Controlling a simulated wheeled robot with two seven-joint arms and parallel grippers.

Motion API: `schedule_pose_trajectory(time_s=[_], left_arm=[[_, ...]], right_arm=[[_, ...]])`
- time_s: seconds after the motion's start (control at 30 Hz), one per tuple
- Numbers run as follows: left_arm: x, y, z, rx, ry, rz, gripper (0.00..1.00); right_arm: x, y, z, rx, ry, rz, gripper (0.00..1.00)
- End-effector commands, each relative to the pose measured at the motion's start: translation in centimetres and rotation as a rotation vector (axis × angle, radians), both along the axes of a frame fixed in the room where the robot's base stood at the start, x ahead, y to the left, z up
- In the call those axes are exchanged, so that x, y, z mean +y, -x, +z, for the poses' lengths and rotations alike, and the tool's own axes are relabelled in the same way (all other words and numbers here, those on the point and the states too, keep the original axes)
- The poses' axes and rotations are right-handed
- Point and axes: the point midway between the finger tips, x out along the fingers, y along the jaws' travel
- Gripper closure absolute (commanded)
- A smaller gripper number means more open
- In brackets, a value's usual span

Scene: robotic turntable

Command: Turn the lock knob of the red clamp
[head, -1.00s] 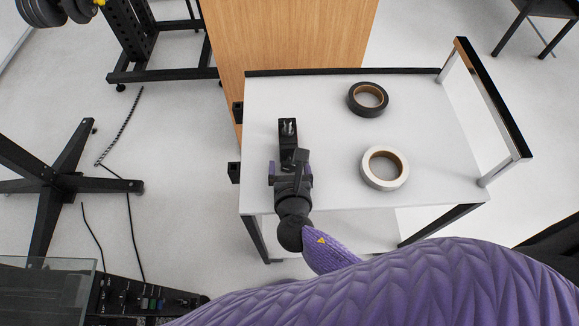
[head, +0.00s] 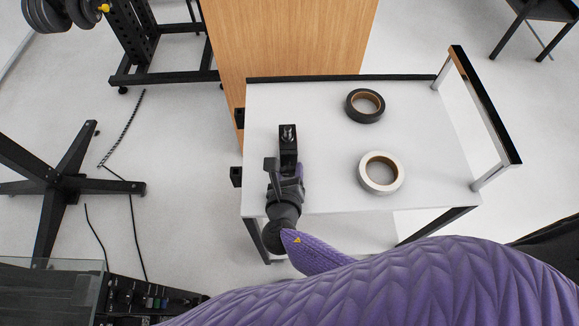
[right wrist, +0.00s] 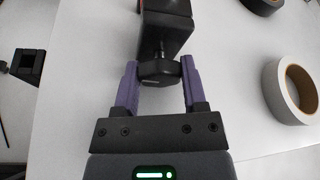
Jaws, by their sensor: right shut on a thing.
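The clamp (head: 288,143) stands near the left edge of the white table top, with a metal screw part on top. It looks black from here, with only a trace of red at the top of the right wrist view (right wrist: 166,28). Its dark lock knob (right wrist: 158,73) faces my right gripper. My right gripper (head: 287,174) is at the near end of the clamp. Its two purple fingers (right wrist: 159,82) are shut on the knob from both sides. In the head view the knob is hidden by the gripper. My left gripper is not in view.
A black tape roll (head: 365,105) and a white tape roll (head: 381,173) lie on the white table (head: 430,145) to the right of the clamp. A raised handle bar (head: 486,105) edges the right side. A wooden panel (head: 290,40) stands behind.

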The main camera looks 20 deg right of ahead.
Motion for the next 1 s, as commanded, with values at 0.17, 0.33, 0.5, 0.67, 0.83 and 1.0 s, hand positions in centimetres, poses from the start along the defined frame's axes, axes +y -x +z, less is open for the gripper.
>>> schedule_pose_trajectory(time_s=[0.17,0.33,0.5,0.67,0.83,1.0], left_arm=[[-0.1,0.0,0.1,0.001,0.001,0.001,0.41],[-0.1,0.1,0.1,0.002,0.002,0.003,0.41],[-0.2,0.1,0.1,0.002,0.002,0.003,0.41],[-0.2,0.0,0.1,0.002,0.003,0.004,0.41],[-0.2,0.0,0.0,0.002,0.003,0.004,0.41],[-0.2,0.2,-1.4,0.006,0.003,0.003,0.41]], right_arm=[[0.1,0.0,0.0,0.018,0.078,0.001,1.00],[0.1,0.0,-0.1,0.018,0.076,0.002,1.00],[0.1,0.0,-0.1,0.018,0.075,0.001,0.18],[0.1,0.0,-0.1,0.019,0.073,0.002,0.10],[0.1,0.0,-0.2,0.015,0.059,0.003,0.10],[-0.1,0.1,-0.6,-0.043,-0.168,-0.001,0.10]])
